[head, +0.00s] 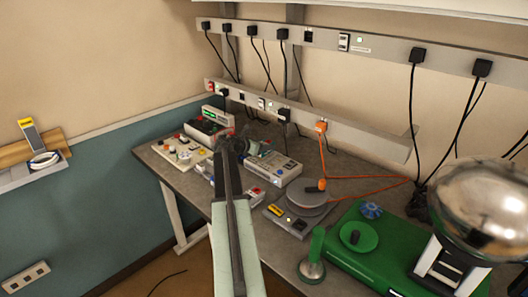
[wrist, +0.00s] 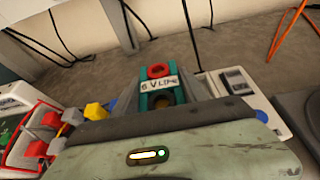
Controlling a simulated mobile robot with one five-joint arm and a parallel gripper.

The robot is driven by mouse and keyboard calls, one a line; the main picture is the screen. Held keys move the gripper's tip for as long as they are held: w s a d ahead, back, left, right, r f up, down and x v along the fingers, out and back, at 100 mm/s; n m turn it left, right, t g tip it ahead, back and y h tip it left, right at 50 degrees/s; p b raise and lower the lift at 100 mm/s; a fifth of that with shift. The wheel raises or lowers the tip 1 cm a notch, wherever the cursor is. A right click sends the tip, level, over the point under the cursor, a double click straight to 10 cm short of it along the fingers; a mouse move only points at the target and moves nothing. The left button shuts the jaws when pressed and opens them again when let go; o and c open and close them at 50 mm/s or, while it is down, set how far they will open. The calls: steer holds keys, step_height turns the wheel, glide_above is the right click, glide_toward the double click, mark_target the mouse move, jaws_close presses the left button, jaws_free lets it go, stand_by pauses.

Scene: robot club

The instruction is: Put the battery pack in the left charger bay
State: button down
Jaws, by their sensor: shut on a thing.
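The battery pack appears to be the teal block (wrist: 159,82) with a red ring on top and a white label reading roughly "6 V LINE". My gripper (wrist: 163,92) is shut on it, with grey fingers on both sides. In the head view my gripper (head: 243,147) is above the far part of the bench, and part of the teal block (head: 254,148) shows at its tip. I cannot tell for sure which device is the charger, and neither view clearly shows a left bay. My arm hides part of the bench.
A pale instrument (head: 280,169) is just right of my gripper. A black and red box (head: 208,127) and a board with knobs (head: 182,150) are to the left. A grey box with a yellow part (head: 288,220), a cable reel (head: 310,201) and a green machine (head: 365,255) are nearer.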

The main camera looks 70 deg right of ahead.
steer(key=shift+w+d, duration=0.25)
steer(key=shift+d, duration=0.3)
steer(key=shift+w+d, duration=0.25)
steer(key=shift+d, duration=0.3)
step_height(320, 180, down, 4)
steer(key=b, duration=0.4)
steer(key=shift+f, duration=0.1)
steer(key=shift+r, duration=0.3)
steer(key=shift+f, duration=0.25)
steer(key=c, duration=0.6)
jaws_free()
steer(key=shift+r, duration=0.1)
steer(key=shift+r, duration=0.1)
